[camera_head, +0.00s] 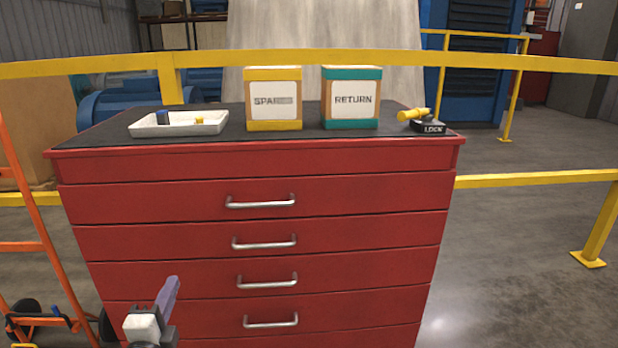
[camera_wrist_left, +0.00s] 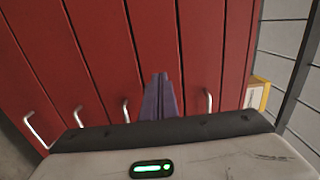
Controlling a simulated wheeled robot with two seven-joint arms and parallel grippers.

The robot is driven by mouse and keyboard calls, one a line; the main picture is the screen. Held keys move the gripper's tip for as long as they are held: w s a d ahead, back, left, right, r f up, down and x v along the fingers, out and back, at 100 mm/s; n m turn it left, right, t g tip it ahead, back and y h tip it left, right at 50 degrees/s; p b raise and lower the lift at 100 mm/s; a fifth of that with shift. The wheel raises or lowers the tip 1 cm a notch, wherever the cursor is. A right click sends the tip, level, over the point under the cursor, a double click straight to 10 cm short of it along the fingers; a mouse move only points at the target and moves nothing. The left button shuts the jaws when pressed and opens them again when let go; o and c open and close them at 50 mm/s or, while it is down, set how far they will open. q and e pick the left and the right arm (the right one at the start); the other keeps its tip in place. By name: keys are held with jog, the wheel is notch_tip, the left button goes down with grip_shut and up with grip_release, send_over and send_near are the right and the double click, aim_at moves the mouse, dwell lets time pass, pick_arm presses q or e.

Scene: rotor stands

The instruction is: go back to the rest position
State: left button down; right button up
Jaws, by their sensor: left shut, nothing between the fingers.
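My left gripper (camera_head: 173,284) is low in the head view, in front of the drawer fronts of the red cabinet (camera_head: 150,198). Its purple fingers point up and are shut with nothing between them. In the left wrist view the fingers (camera_wrist_left: 161,78) are together at the middle, with the red drawer fronts and their handles beyond. I cannot tell whether they touch the cabinet. My right gripper is in neither view.
On the dark cabinet top are a white tray (camera_head: 142,131) with small parts, a yellow-trimmed box (camera_head: 274,124), a teal-trimmed RETURN box (camera_head: 350,124) and a black LOCK block (camera_head: 431,127) with a yellow piece. A yellow rail (camera_head: 560,65) runs behind. An orange frame (camera_head: 25,190) stands left.

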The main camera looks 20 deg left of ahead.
pick_arm(q)
jog(key=s+d+f+n+g+h+p, duration=0.2)
jog(key=d+f+n+h, duration=0.1)
jog(key=d+f, duration=0.35)
jog(key=s+d+f+n+g+h+p, duration=0.1)
jog(key=s+d+f+n+h, duration=0.15)
jog(key=d+f, duration=0.4)
jog(key=s+d+f+n+g+h+p, duration=0.1)
jog(key=s+d+f+n+g+h, duration=0.1)
jog(key=s+d, duration=0.4)
jog(key=s+d+f+n+g+h+p, duration=0.1)
jog(key=s+d+f+n+g+h, duration=0.1)
jog(key=s+d, duration=0.5)
jog(key=d+f+n+h, duration=0.1)
jog(key=d, duration=0.4)
jog(key=shift+f+g, duration=0.3)
jog(key=shift+f, duration=0.05)
